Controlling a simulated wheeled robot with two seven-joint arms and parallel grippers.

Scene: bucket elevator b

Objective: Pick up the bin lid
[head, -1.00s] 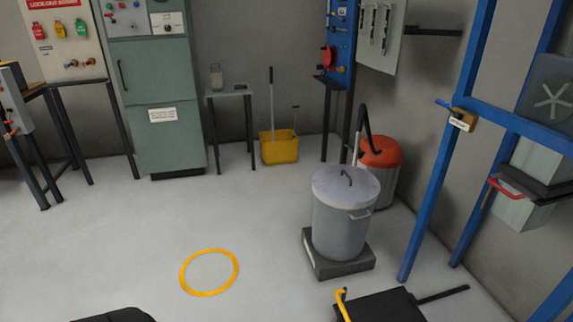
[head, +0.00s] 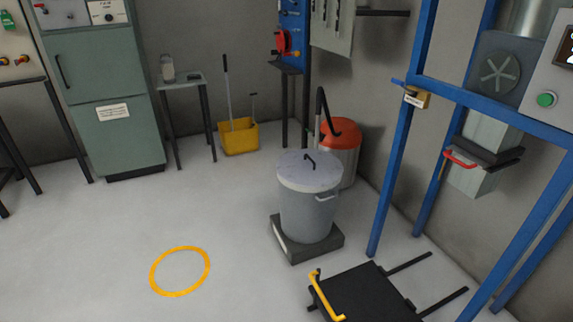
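The bin stands on a dark low block (head: 305,243) on the floor. Neither of my grippers shows in the head view.
An orange-topped drum (head: 341,150) stands close behind the bin. A blue frame (head: 396,170) rises to the right. A black platform with a yellow handle (head: 360,292) lies in front. A yellow ring (head: 180,271) marks clear floor at left.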

